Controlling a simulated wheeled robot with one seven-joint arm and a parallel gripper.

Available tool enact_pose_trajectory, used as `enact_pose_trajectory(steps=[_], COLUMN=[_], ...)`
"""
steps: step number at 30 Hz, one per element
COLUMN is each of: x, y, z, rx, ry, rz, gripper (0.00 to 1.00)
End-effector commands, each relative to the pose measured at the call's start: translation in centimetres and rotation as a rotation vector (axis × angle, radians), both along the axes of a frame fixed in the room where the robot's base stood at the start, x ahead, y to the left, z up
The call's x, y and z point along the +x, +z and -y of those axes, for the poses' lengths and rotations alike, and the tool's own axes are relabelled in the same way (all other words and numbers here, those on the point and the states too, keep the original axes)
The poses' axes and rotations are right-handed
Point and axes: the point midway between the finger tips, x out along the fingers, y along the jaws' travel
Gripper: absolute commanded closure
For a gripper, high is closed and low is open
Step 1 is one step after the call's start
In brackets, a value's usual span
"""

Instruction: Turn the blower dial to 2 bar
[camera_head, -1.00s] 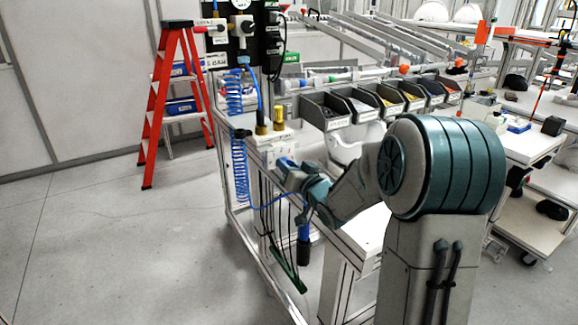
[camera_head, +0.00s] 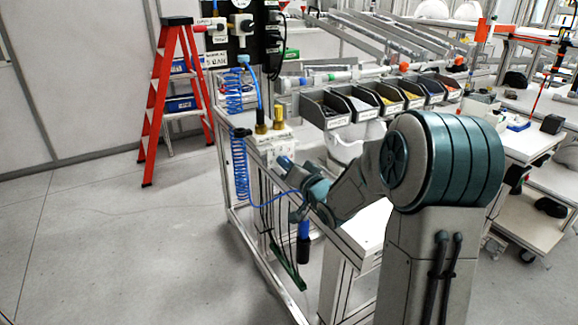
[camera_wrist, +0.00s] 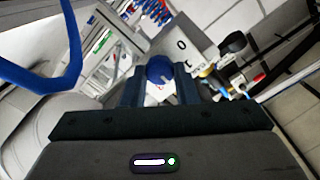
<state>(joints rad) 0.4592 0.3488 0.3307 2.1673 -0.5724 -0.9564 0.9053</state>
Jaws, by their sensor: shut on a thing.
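In the wrist view a round blue dial (camera_wrist: 160,70) with a pale mark on its lower right sits between the two dark fingers of my gripper (camera_wrist: 160,86). The gripper is shut on it. A pale panel (camera_wrist: 195,42) with a printed 0 and another mark shows just beyond the dial; I cannot read the setting. In the head view my gripper (camera_head: 285,163) is at the front of a white box (camera_head: 270,147) on the bench's left end. The fingers mostly hide the dial there.
A blue coiled hose (camera_head: 238,165) hangs left of the white box, and brass and yellow fittings (camera_head: 279,118) stand on top. Grey parts bins (camera_head: 325,112) line the bench to the right. A red stepladder (camera_head: 158,100) stands back left. The floor at left is clear.

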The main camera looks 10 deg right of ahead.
Motion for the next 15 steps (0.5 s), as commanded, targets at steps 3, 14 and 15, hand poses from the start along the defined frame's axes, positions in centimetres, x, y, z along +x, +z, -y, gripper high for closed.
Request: enact_pose_trajectory(steps=[3,14,15], x=[0.0,-0.22,-0.46], y=[0.02,0.0,-0.01], z=[0.03,0.11,0.22], rx=[0.0,-0.001,-0.001], ry=[-0.001,-0.001,-0.001], rz=[0.001,0.0,0.0], gripper=[0.57,0.52,0.52])
